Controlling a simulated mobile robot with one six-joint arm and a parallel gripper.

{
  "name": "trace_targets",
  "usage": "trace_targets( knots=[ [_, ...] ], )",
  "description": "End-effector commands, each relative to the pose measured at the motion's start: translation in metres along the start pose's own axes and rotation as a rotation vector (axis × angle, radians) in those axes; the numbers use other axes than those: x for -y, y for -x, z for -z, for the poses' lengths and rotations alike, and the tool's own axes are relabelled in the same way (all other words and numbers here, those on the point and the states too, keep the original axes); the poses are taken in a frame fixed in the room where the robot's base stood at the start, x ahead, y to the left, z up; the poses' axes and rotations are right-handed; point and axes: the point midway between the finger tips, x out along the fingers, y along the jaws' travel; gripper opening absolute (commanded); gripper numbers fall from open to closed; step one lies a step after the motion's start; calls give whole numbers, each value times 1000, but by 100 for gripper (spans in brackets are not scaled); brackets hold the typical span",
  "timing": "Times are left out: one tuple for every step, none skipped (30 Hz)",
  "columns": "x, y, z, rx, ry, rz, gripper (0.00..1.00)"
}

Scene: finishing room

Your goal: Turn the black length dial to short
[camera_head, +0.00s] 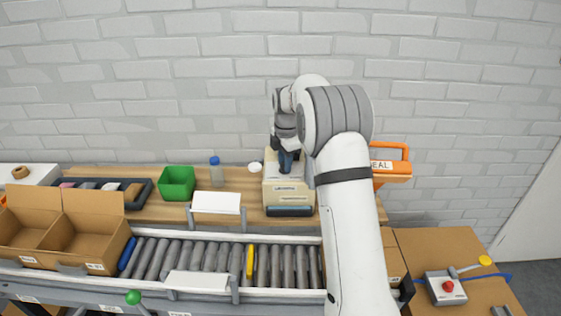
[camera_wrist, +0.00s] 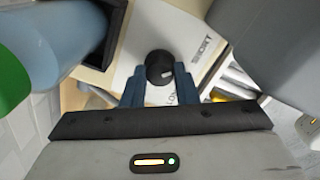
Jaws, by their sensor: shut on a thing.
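The black length dial (camera_wrist: 160,66) sits on a cream and white panel (camera_wrist: 150,28) in the wrist view. A light pointer mark shows on the dial's lower right. The word "SHORT" is printed on the panel to the upper right of the dial, and partly hidden lettering starting "LON" lies below it. My gripper (camera_wrist: 160,84) has its two blue fingers on either side of the dial, shut on it. In the head view, my gripper (camera_head: 287,162) is over the top of the cream machine (camera_head: 289,188), and my arm hides the dial there.
A green bin (camera_head: 177,183), a blue-capped bottle (camera_head: 216,172) and a small white round item (camera_head: 254,168) stand left of the machine. An orange sealer (camera_head: 391,168) is to its right. A roller conveyor (camera_head: 205,258) runs in front, with cardboard boxes (camera_head: 85,232) at left.

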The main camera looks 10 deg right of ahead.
Motion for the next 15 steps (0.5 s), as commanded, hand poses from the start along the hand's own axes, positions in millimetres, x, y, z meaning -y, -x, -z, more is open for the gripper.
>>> trace_targets(
  knots=[
    [-3, 4, -3, 8, 0, -16, 4],
    [-3, 4, -3, 7, -1, -16, 4],
    [-3, 4, -3, 7, -1, -16, 4],
    [-3, 4, -3, 7, -1, -16, 4],
    [-3, 4, -3, 7, -1, -16, 4],
    [-3, 4, -3, 7, -1, -16, 29],
    [-3, 4, -2, 7, -1, -15, 32],
    [-3, 4, -2, 7, -1, -15, 34],
    [-3, 4, -2, 6, -1, -13, 37],
    [-3, 3, -2, 5, -1, -12, 40],
    [-2, 3, -2, 5, -1, -11, 42],
    [-2, 3, -1, 4, -1, -10, 45],
    [-2, 3, -1, 4, -1, -9, 48],
    [-2, 2, -1, 3, -1, -9, 49],
    [-2, 2, -1, 3, -1, -8, 49]
  ],
)
